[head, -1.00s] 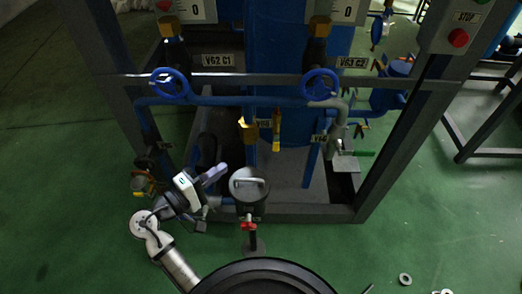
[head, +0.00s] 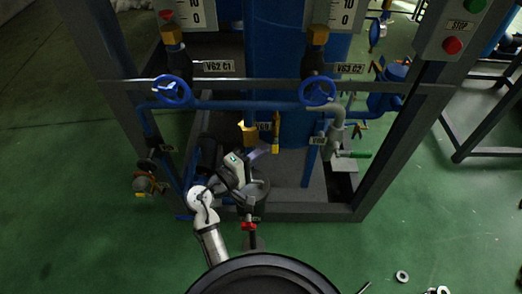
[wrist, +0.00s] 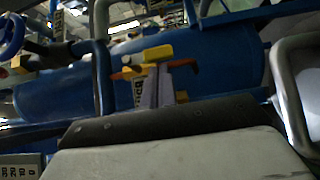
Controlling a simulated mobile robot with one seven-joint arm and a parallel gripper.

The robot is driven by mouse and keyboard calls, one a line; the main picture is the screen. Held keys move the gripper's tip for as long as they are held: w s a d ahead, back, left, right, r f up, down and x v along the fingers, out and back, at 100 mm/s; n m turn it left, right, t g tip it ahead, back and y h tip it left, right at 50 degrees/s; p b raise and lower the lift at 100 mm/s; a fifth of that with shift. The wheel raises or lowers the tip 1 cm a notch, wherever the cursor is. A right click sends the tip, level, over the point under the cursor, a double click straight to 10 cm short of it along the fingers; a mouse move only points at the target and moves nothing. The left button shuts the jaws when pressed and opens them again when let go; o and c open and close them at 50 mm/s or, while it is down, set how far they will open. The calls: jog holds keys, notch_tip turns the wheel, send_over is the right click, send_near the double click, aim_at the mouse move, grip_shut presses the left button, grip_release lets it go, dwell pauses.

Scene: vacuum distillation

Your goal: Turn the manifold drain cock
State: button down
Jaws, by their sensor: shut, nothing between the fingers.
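A yellow-handled cock (head: 276,133) hangs below the blue manifold pipe, in front of the blue tank; I take it for the drain cock. A second yellow-brass part (head: 249,134) is just left of it, by a label too small to read surely. My gripper (head: 264,151) is shut and empty, just below these yellow parts in the head view.
Two blue handwheels (head: 171,92) (head: 317,91) sit on the manifold. A green-handled valve (head: 352,154) is at right. The grey frame's lower beam (head: 310,213) crosses in front. Green floor is clear at left.

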aim_at(276, 153)
jog(key=shift+d+f+n+b, duration=0.3)
jog(key=shift+d+n+b, duration=0.1)
jog(key=shift+b, duration=0.2)
dwell(0.4)
jog(key=shift+d+f+n+t+h+b, duration=0.3)
jog(key=shift+d+n+t+b, duration=0.15)
jog(key=shift+d+b, duration=0.25)
jog(key=shift+d+f+n+t+h+b, duration=0.35)
jog(key=shift+d+t+b, duration=0.15)
jog(key=shift+b, duration=0.2)
jog(key=shift+d+r+n+t+h+b, duration=0.1)
jog(key=shift+d+r+n+t+b, duration=0.35)
jog(key=shift+d+b, duration=0.35)
jog(key=shift+d+r+n+t+h+b, duration=0.1)
jog(key=shift+d+r+n+t+b, duration=0.15)
jog(key=shift+d+n+b, duration=0.55)
jog(key=shift+d+r+n+t+h+b, duration=0.1)
jog(key=shift+d+r+n+t+b, duration=0.2)
jog(key=shift+d+b, duration=0.5)
jog(key=shift+d, duration=0.2)
